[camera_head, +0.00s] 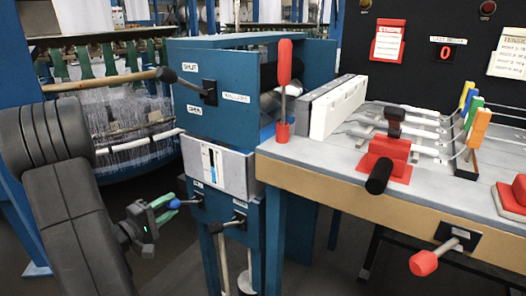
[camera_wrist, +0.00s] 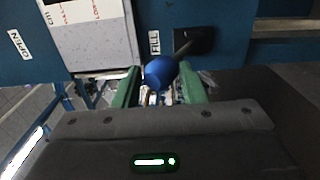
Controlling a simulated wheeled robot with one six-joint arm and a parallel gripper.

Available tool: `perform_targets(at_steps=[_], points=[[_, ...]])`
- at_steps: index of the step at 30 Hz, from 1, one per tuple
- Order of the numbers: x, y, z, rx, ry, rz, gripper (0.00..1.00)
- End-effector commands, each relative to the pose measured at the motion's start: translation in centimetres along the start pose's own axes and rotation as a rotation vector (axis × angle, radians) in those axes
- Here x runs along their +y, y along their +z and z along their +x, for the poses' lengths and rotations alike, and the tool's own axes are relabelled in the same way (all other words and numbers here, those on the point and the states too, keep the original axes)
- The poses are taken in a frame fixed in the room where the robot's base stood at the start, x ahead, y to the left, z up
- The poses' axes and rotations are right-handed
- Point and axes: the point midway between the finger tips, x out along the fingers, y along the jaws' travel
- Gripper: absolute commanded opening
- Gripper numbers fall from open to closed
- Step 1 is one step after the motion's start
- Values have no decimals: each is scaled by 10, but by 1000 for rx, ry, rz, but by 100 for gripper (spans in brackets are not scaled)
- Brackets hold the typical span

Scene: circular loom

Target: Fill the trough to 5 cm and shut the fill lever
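The fill lever's blue knob (camera_head: 174,203) sticks out to the left from its black mount (camera_head: 197,201) on the blue machine front. In the wrist view the blue knob (camera_wrist: 160,73) sits between the green fingertips, beside a FILL label (camera_wrist: 154,42). My gripper (camera_head: 163,208) is open around the knob, with a small gap at the left finger; contact on the right is unclear. The grey trough box (camera_head: 236,172) is above the lever. Its gauge (camera_head: 210,162) has a blue column, but the scale is too small to read. The water inside the trough is hidden.
A second black lever (camera_head: 238,222) is right of the fill lever. A red-knobbed upright lever (camera_head: 284,90) and a grey bench (camera_head: 330,158) stand to the right. The loom (camera_head: 125,110) is behind my arm.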

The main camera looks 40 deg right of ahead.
Motion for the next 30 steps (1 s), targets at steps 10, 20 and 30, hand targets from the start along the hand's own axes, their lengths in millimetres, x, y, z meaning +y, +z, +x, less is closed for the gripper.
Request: perform_targets(at_steps=[10,20,30], points=[[2,-1,0,1,2,4,55],[-1,-2,-40,7,1,4,55],[0,-1,-79,3,-1,3,55]])
